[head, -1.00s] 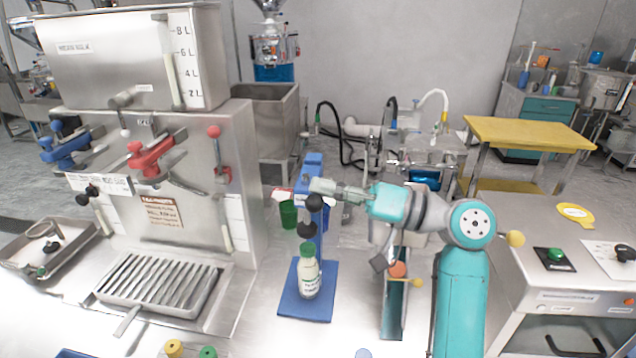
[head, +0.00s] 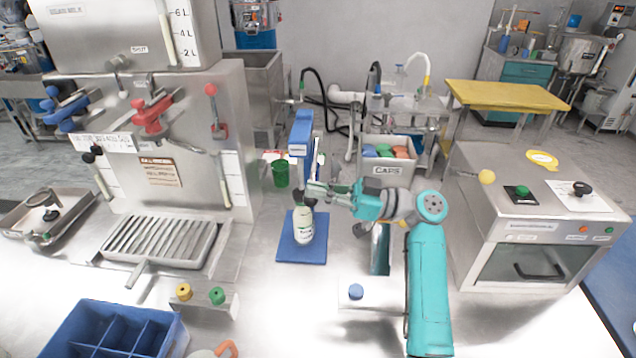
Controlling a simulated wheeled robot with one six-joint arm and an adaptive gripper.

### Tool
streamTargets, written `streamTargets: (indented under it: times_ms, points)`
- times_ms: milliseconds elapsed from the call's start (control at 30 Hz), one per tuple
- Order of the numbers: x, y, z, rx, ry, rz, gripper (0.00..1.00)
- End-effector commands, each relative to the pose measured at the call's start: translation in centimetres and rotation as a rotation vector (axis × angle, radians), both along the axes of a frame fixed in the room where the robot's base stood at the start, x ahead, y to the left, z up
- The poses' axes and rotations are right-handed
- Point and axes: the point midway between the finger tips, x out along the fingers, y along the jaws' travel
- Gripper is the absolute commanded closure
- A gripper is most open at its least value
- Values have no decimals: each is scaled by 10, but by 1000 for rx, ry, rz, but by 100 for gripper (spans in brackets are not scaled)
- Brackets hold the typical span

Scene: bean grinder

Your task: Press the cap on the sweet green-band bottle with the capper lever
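The capper has a blue column (head: 299,135) and a flat blue base (head: 288,256). A white bottle (head: 303,227) stands upright on that base, in front of the column. Its top is hidden behind my gripper and a dark part of the capper, so I cannot see its cap. The label is too small to read, and no green band is clear. My gripper (head: 312,190) is right at the bottle's top, in front of the column. The lever is mostly hidden there. I cannot tell whether the fingers hold it.
A CAPS bin (head: 388,170) stands behind my arm. A green cup (head: 280,174) is left of the column. A blue divided crate (head: 75,335) and a stand with yellow and green knobs (head: 205,307) are at front left. A glass-fronted machine (head: 545,225) stands right.

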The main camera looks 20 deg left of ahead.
Motion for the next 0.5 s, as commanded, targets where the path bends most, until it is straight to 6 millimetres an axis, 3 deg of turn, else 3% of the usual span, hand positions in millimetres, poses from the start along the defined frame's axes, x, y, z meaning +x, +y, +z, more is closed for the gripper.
streamTargets:
  times_ms: [33,100,500]
  points:
    - [2,1,-19,-23,20,-4,100]
    - [3,1,-24,-24,23,-4,100]
    - [5,1,-31,-27,23,-2,100]
